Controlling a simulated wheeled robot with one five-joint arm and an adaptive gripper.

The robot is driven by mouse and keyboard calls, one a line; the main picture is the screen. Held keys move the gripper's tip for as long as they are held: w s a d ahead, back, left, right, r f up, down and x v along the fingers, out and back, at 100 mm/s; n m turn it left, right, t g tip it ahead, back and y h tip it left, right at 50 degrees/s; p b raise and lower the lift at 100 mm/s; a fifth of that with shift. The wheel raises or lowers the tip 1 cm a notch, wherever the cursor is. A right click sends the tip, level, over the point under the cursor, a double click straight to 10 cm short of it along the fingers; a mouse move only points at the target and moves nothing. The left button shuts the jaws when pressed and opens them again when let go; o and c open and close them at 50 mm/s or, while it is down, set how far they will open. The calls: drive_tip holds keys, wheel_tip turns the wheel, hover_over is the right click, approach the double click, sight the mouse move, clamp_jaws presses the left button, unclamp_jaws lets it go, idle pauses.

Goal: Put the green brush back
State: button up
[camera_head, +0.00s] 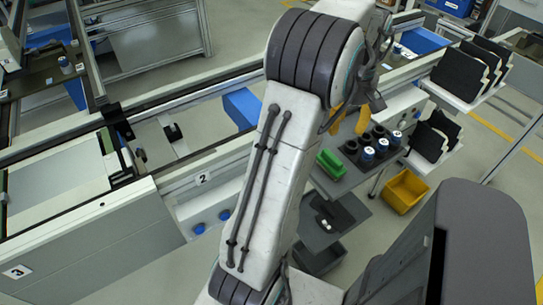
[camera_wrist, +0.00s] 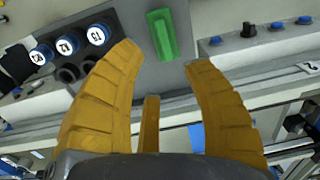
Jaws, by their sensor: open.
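The green brush (camera_head: 331,163) lies on a grey shelf (camera_head: 347,181) beside the conveyor line in the head view. In the wrist view the green brush (camera_wrist: 161,35) lies on the grey surface, ahead of and between my yellow fingers. My gripper (camera_wrist: 165,55) is open, with nothing between its fingertips. In the head view my gripper (camera_head: 350,124) is partly hidden behind my arm and hangs near the brush. I cannot tell the exact gap between fingertips and brush.
A lower shelf (camera_head: 325,219) holds small items. A yellow bin (camera_head: 405,190) is on the floor. Black boxes (camera_head: 465,71) stand in a rack.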

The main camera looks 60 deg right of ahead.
drive_tip(key=w+a+r+n+h, duration=0.1)
drive_tip(key=w+a+r+n, duration=0.1)
drive_tip(key=w+a, duration=0.85)
drive_tip(key=w+a+r+n, duration=0.1)
drive_tip(key=w+a+r, duration=0.1)
drive_tip(key=w+a, duration=0.85)
drive_tip(key=a+f+n+t, duration=0.3)
drive_tip(key=a, duration=1.6)
drive_tip(key=shift+w+a+y, duration=0.3)
drive_tip(key=shift+w, duration=0.05)
drive_tip(key=shift+d, duration=0.15)
